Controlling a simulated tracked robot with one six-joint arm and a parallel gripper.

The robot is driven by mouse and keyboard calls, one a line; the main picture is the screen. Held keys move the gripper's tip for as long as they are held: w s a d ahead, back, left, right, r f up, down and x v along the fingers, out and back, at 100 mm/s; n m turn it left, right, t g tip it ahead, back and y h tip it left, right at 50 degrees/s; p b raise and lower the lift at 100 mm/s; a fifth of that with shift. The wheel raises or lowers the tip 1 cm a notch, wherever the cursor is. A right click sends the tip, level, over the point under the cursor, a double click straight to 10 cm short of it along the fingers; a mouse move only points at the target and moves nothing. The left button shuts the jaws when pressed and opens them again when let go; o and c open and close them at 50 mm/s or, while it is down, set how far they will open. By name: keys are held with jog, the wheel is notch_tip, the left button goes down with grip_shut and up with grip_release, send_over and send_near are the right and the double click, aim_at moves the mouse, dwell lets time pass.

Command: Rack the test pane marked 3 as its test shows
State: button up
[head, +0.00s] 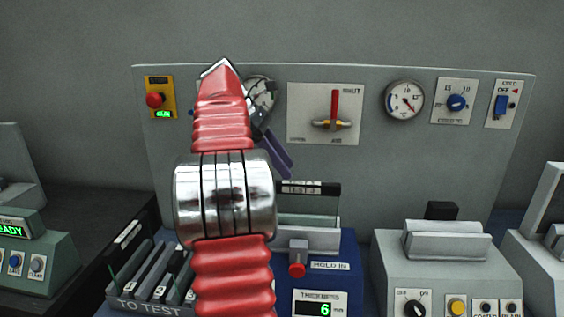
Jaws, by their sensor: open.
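My gripper (276,152) shows only partly behind my red arm, in front of the grey back panel; one purple finger is clear, and it appears open with nothing seen in it. A clear pane (318,208) with a dark top strip and a white label stands upright in the blue thickness tester (330,267). The tester's display reads 6 mm. The rack marked TO TEST (150,306) is at lower left, with slots partly hidden by my arm.
A red plunger (297,270) sits by the HOLD IN label. A grey tester (450,268) with a dial and yellow button stands right. The back panel (370,190) carries a red-handled lever (334,105), a round gauge (404,101) and switches. A green-display unit (35,250) is left.

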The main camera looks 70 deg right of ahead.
aim_at(298, 182)
jog(key=shift+x, duration=4.3)
jog(key=shift+c, duration=0.3)
grip_shut()
jog(key=shift+r, duration=0.2)
jog(key=shift+r, duration=4.1)
jog(key=shift+s, duration=0.1)
